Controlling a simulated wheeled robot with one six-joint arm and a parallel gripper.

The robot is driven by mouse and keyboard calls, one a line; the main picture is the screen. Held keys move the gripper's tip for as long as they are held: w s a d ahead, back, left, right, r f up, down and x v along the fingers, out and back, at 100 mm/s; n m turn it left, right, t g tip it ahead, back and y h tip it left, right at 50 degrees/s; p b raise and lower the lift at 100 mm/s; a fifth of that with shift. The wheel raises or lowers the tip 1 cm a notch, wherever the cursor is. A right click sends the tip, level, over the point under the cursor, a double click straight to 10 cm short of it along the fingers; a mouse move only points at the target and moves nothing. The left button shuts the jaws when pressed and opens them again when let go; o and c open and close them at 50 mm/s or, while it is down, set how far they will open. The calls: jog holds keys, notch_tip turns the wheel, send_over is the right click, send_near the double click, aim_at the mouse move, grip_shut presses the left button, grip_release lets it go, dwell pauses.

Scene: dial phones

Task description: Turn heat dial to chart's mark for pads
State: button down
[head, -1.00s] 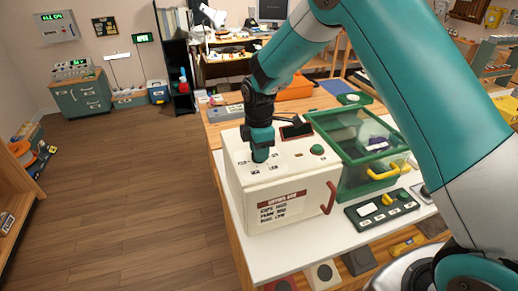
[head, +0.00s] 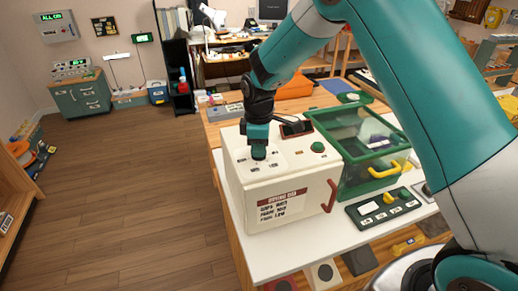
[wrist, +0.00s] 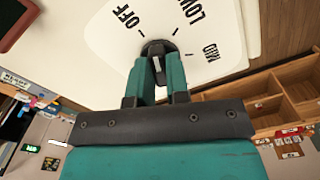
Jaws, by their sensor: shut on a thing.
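The white warming box (head: 290,205) stands on the table, with the heat dial on its top. In the wrist view the dial's black knob (wrist: 158,47) sits on a white plate marked OFF, LOW and MID. A pale stripe shows on the knob between my fingers; which mark it points to I cannot tell. My gripper (wrist: 158,72) points down and is shut on the knob; it also shows in the head view (head: 259,155), hiding the knob there. The chart (head: 283,204) is on the box's front, with a red heading and several lines too small to read surely.
A green clear-lidded case (head: 365,187) stands close on the right. A dark switch panel (head: 385,208) lies in front of it.

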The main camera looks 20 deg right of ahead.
jog(key=m, duration=0.3)
jog(key=shift+m+b, duration=0.3)
jog(key=shift+b, duration=0.05)
jog(key=shift+m+b, duration=0.3)
jog(key=shift+m, duration=1.5)
jog(key=shift+r, duration=0.1)
jog(key=c, duration=1.1)
grip_release()
notch_tip(320, 180, up, 17)
jog(key=b, duration=0.3)
jog(key=shift+r, duration=0.15)
